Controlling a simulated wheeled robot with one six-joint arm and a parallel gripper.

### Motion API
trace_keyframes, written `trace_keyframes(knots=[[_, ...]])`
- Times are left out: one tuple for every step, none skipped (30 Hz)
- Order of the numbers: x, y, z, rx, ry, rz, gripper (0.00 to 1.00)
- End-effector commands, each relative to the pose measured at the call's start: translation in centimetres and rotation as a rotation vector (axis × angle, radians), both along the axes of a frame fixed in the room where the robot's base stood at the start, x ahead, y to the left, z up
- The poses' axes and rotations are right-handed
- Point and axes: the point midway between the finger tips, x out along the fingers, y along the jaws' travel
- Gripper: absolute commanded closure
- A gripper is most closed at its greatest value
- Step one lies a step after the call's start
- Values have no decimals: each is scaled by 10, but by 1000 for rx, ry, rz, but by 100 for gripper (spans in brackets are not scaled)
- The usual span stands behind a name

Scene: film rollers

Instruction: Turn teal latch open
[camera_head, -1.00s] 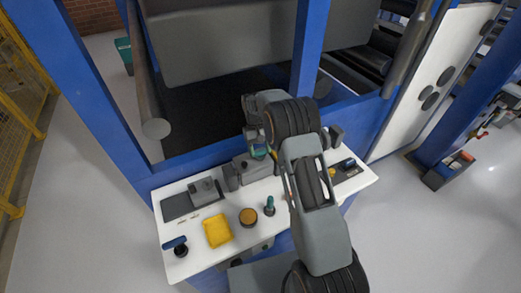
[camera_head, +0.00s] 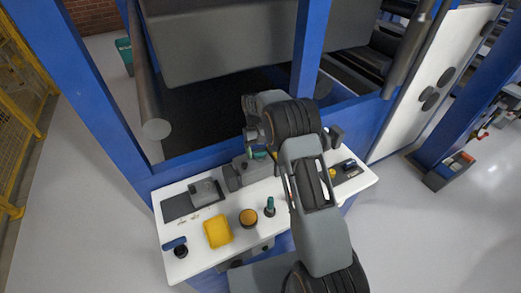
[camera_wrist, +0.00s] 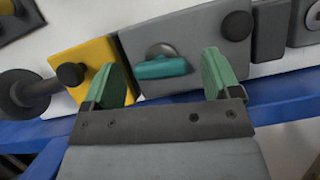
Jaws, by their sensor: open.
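The teal latch (camera_wrist: 162,68) is a short teal bar on a round grey hub, mounted on a grey plate (camera_wrist: 203,42). In the wrist view it lies nearly level, between the two green fingertips of my gripper (camera_wrist: 160,80). The fingers are open, with a gap on each side of the latch; I cannot tell whether either touches it. In the head view a bit of teal, likely the latch (camera_head: 259,155), shows beside my wrist, and my arm hides much of that area.
Beside the grey plate is a yellow plate (camera_wrist: 88,55) with a black knob (camera_wrist: 70,74). A white table (camera_head: 203,251) holds a yellow tray (camera_head: 218,232), a round yellow-topped piece (camera_head: 248,217) and a teal-handled peg (camera_head: 270,205). Blue frame posts (camera_head: 309,50) stand behind.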

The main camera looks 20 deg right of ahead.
Motion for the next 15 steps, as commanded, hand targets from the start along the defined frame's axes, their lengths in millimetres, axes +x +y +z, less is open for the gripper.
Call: trace_keyframes(knots=[[0,0,0,0,1,0,17],[0,0,0,0,1,0,17],[0,0,1,0,0,0,17],[0,0,2,0,0,0,17],[0,0,3,0,0,0,17],[0,0,7,0,-1,0,17],[1,0,10,0,-3,0,17],[1,0,13,0,-4,0,17],[1,0,19,0,-4,0,17],[1,0,25,1,-6,0,17],[1,0,31,1,-6,0,17],[-6,0,39,0,-5,0,17],[-11,0,44,0,-4,0,17],[-15,0,49,0,-4,0,17],[-22,0,57,0,-5,0,17]])
